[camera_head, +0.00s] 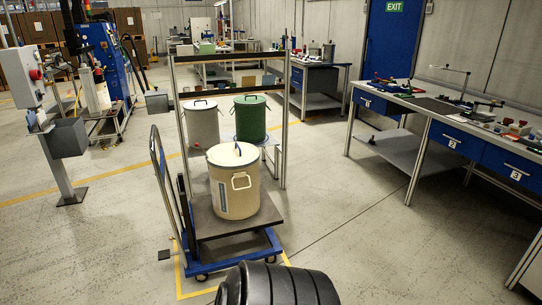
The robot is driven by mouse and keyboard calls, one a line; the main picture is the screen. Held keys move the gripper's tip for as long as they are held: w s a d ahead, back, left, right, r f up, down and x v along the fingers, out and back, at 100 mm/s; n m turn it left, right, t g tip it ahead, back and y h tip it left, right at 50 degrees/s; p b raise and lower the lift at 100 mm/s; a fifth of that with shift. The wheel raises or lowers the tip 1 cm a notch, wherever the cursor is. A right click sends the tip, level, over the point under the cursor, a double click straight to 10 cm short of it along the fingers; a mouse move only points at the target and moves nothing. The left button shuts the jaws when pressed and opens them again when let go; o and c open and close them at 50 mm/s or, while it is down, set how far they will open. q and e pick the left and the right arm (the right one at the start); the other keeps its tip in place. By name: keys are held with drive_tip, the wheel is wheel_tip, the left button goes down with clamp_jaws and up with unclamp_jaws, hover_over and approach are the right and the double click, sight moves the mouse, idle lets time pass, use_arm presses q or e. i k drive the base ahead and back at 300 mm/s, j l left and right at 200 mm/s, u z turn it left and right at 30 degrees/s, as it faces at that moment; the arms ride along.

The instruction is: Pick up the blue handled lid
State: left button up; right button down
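A cream drum (233,190) stands upright on the platform of a trolley near the middle of the view. Its pale lid (222,155) sits on top, with a small upright handle (238,149) that looks partly blue. A looped handle is on the drum's front side. No gripper shows in this view, so I cannot see whether either is open or shut.
The trolley (220,228) has a push bar on its left. Behind it, a grey drum (201,125) and a green drum (250,120) stand within a metal frame (284,125). A workbench (470,160) lines the right. Floor between trolley and workbench is clear.

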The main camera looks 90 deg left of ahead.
sight(233, 155)
drive_tip(key=i+j+u, duration=0.15)
drive_tip(key=i+u, duration=0.2)
drive_tip(key=i, duration=0.3)
drive_tip(key=i+u, duration=0.35)
drive_tip(key=i, duration=0.3)
drive_tip(key=i+l+u, duration=0.25)
drive_tip(key=i+u, duration=0.15)
drive_tip(key=i, duration=0.25)
drive_tip(key=i+j+u, duration=0.25)
drive_tip(key=u, duration=0.2)
drive_tip(key=i+j+u, duration=0.1)
drive_tip(key=i+u, duration=0.6)
drive_tip(key=u, duration=0.2)
drive_tip(key=i+u, duration=0.4)
drive_tip(key=i+l+u, duration=0.25)
drive_tip(key=u, duration=0.2)
